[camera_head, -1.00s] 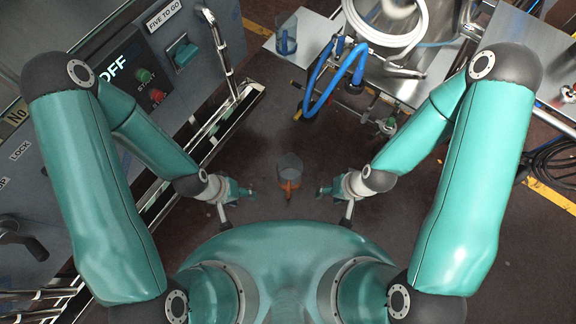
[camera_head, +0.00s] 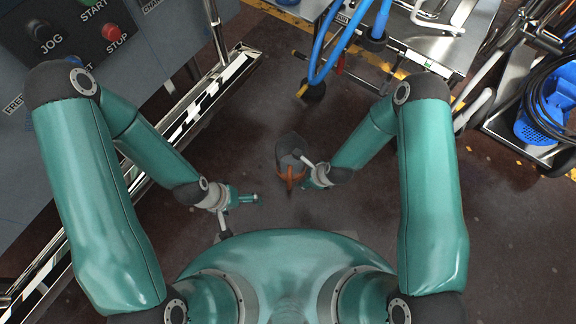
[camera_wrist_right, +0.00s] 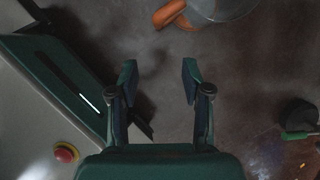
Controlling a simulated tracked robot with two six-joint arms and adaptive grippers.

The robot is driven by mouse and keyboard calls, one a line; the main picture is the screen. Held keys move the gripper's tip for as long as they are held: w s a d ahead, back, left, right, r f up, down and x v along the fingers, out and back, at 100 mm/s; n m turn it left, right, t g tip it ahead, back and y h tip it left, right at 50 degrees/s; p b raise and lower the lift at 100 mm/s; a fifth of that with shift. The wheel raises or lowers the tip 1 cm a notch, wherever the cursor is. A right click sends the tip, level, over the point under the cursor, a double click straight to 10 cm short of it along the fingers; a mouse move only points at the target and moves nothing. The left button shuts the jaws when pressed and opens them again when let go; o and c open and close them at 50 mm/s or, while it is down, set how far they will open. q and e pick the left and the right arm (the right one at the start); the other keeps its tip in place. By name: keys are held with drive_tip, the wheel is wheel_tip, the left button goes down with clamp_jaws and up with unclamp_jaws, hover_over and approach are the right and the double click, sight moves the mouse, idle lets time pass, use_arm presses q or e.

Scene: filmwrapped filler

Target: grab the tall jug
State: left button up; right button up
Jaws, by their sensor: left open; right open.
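A clear grey jug (camera_head: 291,150) with an orange handle (camera_head: 290,175) stands near the middle of the head view, seen from above. In the right wrist view, the jug's clear body (camera_wrist_right: 222,8) and orange handle (camera_wrist_right: 168,14) are at the top edge, partly cut off. My right gripper (camera_wrist_right: 159,80) is open and empty, with the jug beyond its fingertips. In the head view, the right wrist is beside the jug's right side and its fingers are hard to make out. My left gripper (camera_head: 253,198) is open and empty, left of the jug and apart from it.
A grey control cabinet (camera_head: 170,40) with a metal rail (camera_head: 215,95) stands at the left. Blue hoses (camera_head: 335,45) hang from a steel cart at the top. A blue basket (camera_head: 545,115) stands at the right. Dark floor around the jug is free.

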drive_tip(key=shift+m, duration=0.4)
drive_tip(key=b+x, duration=0.7)
drive_tip(key=x, duration=1.1)
drive_tip(key=shift+s+a+r, duration=0.1)
drive_tip(key=shift+a, duration=0.05)
use_arm(q)
wheel_tip(320, 180, down, 8)
use_arm(e)
clamp_jaws()
